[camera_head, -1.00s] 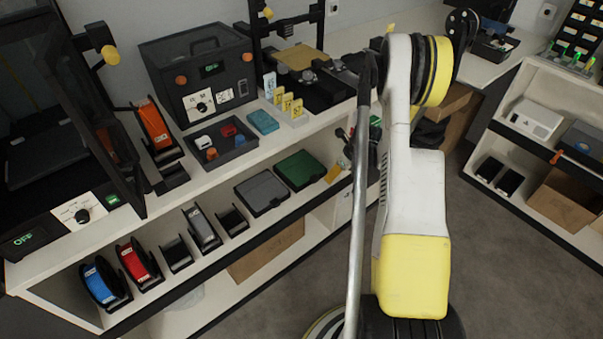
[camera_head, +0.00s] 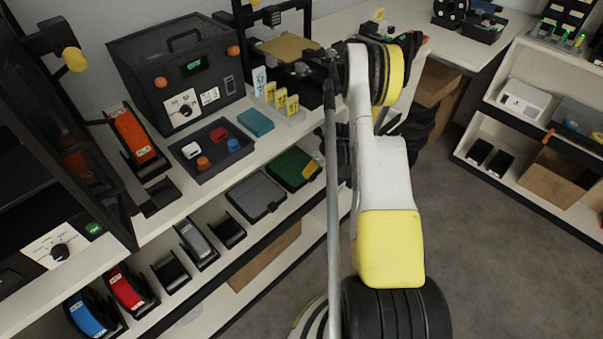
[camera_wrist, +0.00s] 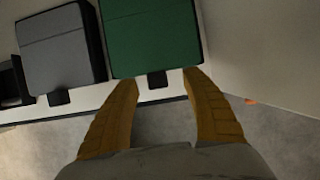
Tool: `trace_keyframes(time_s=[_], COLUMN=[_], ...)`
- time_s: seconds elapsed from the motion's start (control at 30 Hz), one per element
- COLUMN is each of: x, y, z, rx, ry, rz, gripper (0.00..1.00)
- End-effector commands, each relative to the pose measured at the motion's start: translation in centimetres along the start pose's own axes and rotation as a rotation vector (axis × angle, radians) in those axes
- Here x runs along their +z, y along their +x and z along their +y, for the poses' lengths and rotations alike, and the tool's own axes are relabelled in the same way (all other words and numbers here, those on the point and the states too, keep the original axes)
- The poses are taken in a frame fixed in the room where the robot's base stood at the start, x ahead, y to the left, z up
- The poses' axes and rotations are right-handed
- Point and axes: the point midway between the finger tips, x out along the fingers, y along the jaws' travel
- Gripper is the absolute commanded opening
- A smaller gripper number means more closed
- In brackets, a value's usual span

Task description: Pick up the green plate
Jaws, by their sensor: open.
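The green plate (camera_head: 289,166) lies on the middle shelf of the left bench, beside a grey plate (camera_head: 256,196). In the wrist view the green plate (camera_wrist: 152,38) fills the top middle, with a small black tab at its near edge. My gripper (camera_wrist: 160,78) is open, its two orange-yellow fingers pointing at the plate's near edge, one on each side of the tab. I cannot tell whether the fingertips touch the plate. In the head view one yellow finger shows at the plate's right end; my arm hides the rest.
The grey plate (camera_wrist: 62,48) is close on the left in the wrist view. The bench top (camera_head: 225,160) above the shelf holds a dark tray (camera_head: 212,153) and several small items. Spool holders stand farther left on the shelf. Open floor (camera_head: 470,240) lies to the right.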

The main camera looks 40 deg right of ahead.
Motion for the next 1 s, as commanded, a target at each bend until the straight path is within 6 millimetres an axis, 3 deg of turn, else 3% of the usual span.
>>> trace_keyframes(time_s=[0.3,0.53,0.7,0.73,1.0], x=[-0.5,-0.3,-0.3,-0.3,-0.3], y=[4.7,4.7,4.7,4.7,4.7], z=[0.7,0.7,0.7,0.7,0.7], rx=[0.000,0.000,0.000,0.000,0.000], ry=[-0.002,-0.001,-0.001,-0.001,-0.001], rz=[-0.001,0.000,0.000,0.000,0.000], gripper=[0.56,0.56,0.05,0.00,0.00])
